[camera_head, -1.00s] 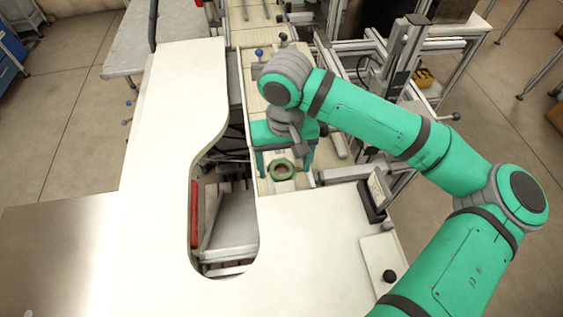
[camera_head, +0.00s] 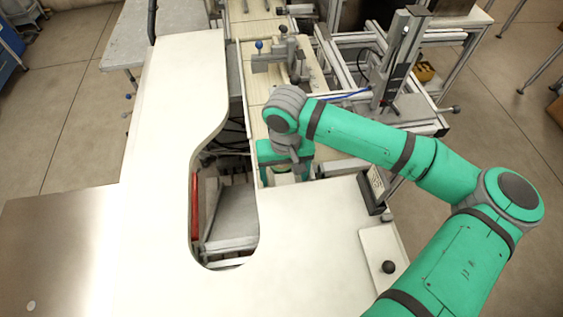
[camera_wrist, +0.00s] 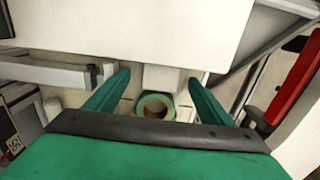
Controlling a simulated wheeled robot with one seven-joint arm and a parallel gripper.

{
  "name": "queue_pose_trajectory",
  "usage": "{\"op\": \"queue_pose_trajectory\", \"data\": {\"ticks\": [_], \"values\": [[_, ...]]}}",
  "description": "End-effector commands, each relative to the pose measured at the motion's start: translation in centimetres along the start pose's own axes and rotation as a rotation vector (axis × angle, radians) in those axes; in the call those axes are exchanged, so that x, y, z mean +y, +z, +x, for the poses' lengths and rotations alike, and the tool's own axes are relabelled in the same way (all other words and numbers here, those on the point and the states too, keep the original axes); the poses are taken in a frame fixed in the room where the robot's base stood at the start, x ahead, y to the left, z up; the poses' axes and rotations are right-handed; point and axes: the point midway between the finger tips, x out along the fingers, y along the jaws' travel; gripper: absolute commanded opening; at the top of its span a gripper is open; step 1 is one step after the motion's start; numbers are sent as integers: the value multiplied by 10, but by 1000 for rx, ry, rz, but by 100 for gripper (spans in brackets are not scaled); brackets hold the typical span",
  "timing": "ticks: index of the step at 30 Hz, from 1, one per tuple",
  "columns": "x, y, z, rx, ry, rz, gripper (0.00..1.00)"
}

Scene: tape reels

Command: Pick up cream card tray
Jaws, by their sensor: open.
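My gripper (camera_head: 284,176) is open, fingers down, over the cream track near the white table's inner edge. In the wrist view my gripper's two green fingers (camera_wrist: 158,80) are spread apart. A green ring-shaped reel with a brown inside (camera_wrist: 155,107) lies between and below them, not gripped. In the head view the reel (camera_head: 283,168) is mostly hidden by my gripper. A pale cream surface (camera_wrist: 127,106) shows around the reel; I cannot tell whether it is the cream card tray. No other clear card tray can be made out.
The white table (camera_head: 310,235) with a curved cut-out (camera_head: 230,215) lies in front and left. A metal frame (camera_head: 405,75) stands right of the track. A grey fixture with a blue knob (camera_head: 259,44) stands behind my gripper. A red bar (camera_wrist: 292,92) is at the right.

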Motion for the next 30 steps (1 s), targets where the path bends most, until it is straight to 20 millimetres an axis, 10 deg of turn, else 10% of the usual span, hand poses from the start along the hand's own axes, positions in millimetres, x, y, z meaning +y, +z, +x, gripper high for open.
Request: {"op": "queue_pose_trajectory", "data": {"ticks": [2,7,30], "values": [[0,0,0,0,0,0,75],[0,0,0,0,0,0,38],[-43,0,-29,0,0,-5,38]]}}
